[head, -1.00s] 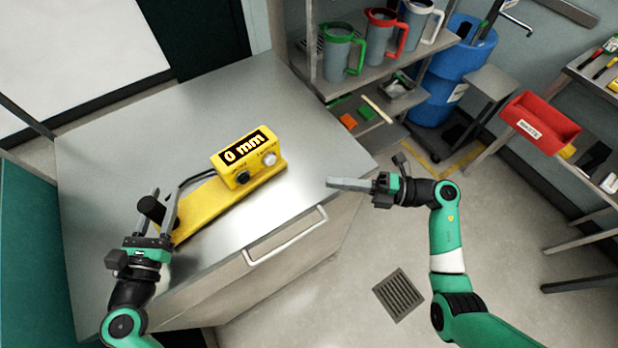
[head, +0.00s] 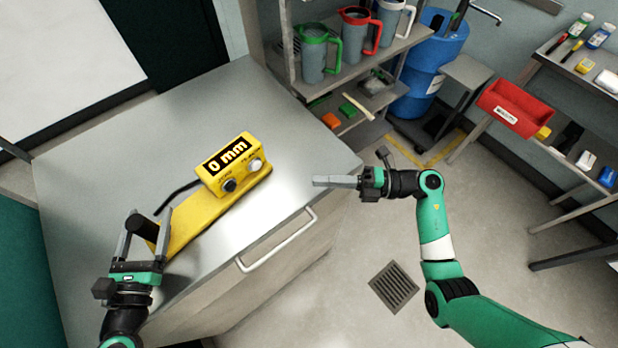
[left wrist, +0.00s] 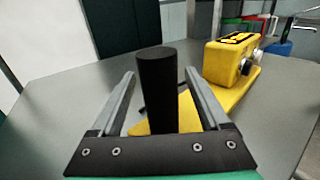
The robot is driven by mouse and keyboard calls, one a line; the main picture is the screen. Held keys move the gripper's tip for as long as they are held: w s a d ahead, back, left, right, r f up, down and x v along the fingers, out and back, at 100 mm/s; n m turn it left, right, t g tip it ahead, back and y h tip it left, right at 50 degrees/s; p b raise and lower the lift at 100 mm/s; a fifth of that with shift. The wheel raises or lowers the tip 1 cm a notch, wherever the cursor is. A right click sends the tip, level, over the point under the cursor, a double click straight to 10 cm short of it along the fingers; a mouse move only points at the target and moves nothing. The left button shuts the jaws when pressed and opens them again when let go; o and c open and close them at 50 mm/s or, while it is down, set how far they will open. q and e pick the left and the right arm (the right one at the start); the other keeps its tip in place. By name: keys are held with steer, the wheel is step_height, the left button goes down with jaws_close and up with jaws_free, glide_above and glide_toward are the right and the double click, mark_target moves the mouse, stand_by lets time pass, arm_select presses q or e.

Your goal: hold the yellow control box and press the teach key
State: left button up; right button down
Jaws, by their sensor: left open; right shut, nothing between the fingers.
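The yellow control box (head: 228,165) stands on the metal table, its display reading "0 mm". A black knob (head: 229,185) and a pale round key (head: 254,166) are on its front; their labels are too small to read. A yellow base plate (head: 195,218) runs from under the box toward the lower left, with a black upright cylinder (head: 143,228) at its near end. My left gripper (head: 147,217) is open, fingers either side of the cylinder, which also shows between them in the left wrist view (left wrist: 157,85). My right gripper (head: 319,181) is shut and empty, right of the box by the table edge.
The metal table (head: 110,130) is clear behind the box. A drawer handle (head: 278,240) is on its front side. A shelf with several jugs (head: 313,55) stands at the back. A red bin (head: 515,108) is on the right.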

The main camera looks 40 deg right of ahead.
arm_select(q)
steer(key=p+v, duration=0.2)
steer(key=v, duration=0.3)
steer(key=shift+r, duration=0.15)
steer(key=shift+p+v, duration=0.35)
steer(key=shift+v, duration=1)
